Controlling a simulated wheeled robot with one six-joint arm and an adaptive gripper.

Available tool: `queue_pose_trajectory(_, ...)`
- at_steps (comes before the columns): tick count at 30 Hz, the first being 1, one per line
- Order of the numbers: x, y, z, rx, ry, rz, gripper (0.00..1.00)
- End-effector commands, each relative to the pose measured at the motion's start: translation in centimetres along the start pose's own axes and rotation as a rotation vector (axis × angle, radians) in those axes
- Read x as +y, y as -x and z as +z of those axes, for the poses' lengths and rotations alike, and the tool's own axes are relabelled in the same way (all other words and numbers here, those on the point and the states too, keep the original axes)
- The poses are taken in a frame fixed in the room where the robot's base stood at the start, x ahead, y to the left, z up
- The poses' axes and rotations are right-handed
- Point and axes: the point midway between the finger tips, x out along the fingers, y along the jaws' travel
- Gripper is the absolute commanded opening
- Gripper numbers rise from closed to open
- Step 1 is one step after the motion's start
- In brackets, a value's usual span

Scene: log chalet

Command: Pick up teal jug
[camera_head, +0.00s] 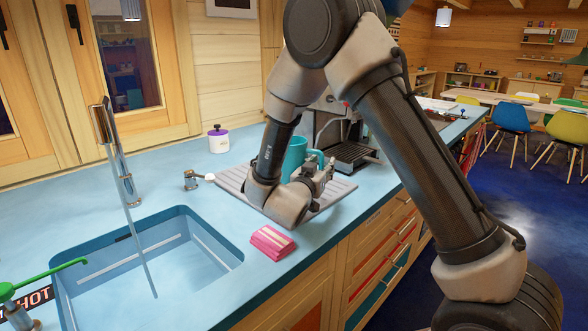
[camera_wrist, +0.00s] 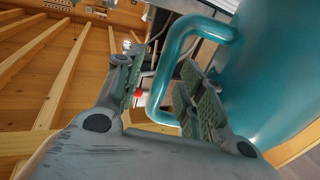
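The teal jug (camera_head: 293,155) stands upright on a grey ribbed mat (camera_head: 231,180) on the counter, partly hidden behind my arm and gripper. In the wrist view the jug's body (camera_wrist: 270,75) fills the right side, and its handle (camera_wrist: 168,62) loops toward the middle. My gripper (camera_wrist: 160,78) is open at the handle. One finger is left of the handle's outer bar and the other appears on the body side of it, at the loop. I cannot tell whether either finger touches the handle. My gripper also shows beside the jug in the head view (camera_head: 319,172).
A coffee machine (camera_head: 349,150) stands just behind the jug. A pink folded cloth (camera_head: 272,242) lies near the counter's front edge. A sink (camera_head: 145,262) with a tall tap (camera_head: 118,160) is at left. A white pot with a purple lid (camera_head: 218,141) stands near the wall.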

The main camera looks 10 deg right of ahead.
Motion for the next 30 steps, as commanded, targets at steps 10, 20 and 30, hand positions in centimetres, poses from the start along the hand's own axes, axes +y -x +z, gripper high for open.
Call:
queue_pose_trajectory(10, -0.02, -0.06, 0.01, 0.0, 0.0, -0.001, 0.13)
queue_pose_trajectory(20, -0.05, -0.05, -0.09, 0.001, -0.002, -0.001, 0.0)
queue_pose_trajectory(30, -0.06, -0.06, -0.94, 0.002, -0.004, -0.001, 0.0)
